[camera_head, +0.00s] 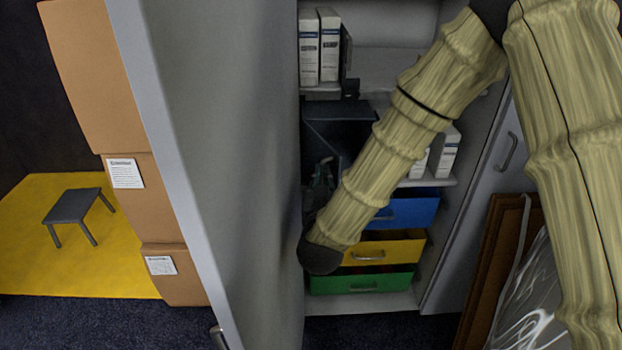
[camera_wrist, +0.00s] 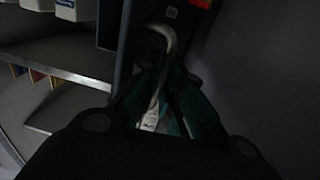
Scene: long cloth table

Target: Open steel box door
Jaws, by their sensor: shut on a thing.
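A dark steel box (camera_head: 345,124) stands on a middle shelf inside an open grey cabinet. In the wrist view a dark panel of it (camera_wrist: 128,55) shows, with a pale curved handle (camera_wrist: 170,45). My gripper (camera_head: 321,178) is in front of the box, beside the cabinet's left door. In the wrist view my gripper (camera_wrist: 160,112) has its fingers closed around the lower part of the handle. My forearm hides part of the box, and I cannot tell how far its door stands open.
The cabinet's grey door (camera_head: 215,130) stands open close to my gripper's left. White binders (camera_head: 320,45) stand on the upper shelf. Blue (camera_head: 408,212), yellow (camera_head: 395,250) and green (camera_head: 360,282) drawers sit below. Cardboard boxes (camera_head: 130,200) and a small stool (camera_head: 75,207) are at left.

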